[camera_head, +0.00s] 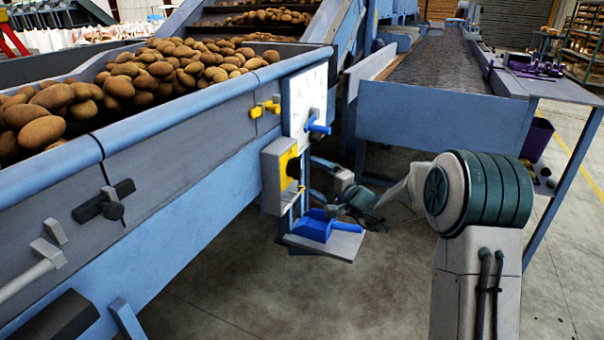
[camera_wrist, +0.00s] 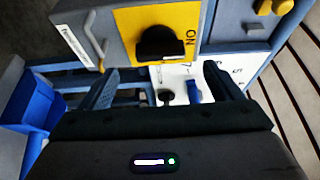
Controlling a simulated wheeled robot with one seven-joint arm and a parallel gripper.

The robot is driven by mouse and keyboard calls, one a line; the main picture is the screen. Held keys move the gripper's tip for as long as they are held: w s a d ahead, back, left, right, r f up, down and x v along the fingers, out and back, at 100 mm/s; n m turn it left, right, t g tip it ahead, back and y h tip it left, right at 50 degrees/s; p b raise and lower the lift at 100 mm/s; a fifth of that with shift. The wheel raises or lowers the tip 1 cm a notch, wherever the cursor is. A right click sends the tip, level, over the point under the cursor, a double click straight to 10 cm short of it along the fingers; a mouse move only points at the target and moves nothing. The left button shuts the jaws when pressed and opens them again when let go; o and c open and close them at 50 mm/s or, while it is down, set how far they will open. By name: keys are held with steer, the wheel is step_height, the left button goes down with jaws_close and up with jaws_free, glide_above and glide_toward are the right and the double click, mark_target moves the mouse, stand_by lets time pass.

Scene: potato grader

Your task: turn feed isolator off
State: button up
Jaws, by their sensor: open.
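The feed isolator is a grey box (camera_head: 270,178) with a yellow face on the side of the blue hopper. Its black knob (camera_head: 294,168) points out toward my arm. In the wrist view the yellow plate (camera_wrist: 187,18) carries the word ON, beside the black rotary knob (camera_wrist: 161,43). My gripper (camera_wrist: 165,84) is open and empty, its two dark fingers apart. The knob shows beyond the fingertips, toward the top of the picture and roughly between them; I see no contact. In the head view my gripper is small and partly hidden near the box.
A blue scoop (camera_head: 314,226) lies on a small grey shelf (camera_head: 345,243) below the box. A white panel (camera_head: 300,95) with a blue handle (camera_head: 318,128) is above it. The potato-filled hopper (camera_head: 230,105) stands left, a conveyor table (camera_head: 440,112) behind. The floor in front is clear.

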mark_target(301, 170)
steer(key=x, duration=0.6)
steer(key=shift+w+a, duration=0.1)
steer(key=shift+w, duration=0.05)
steer(key=c, duration=1)
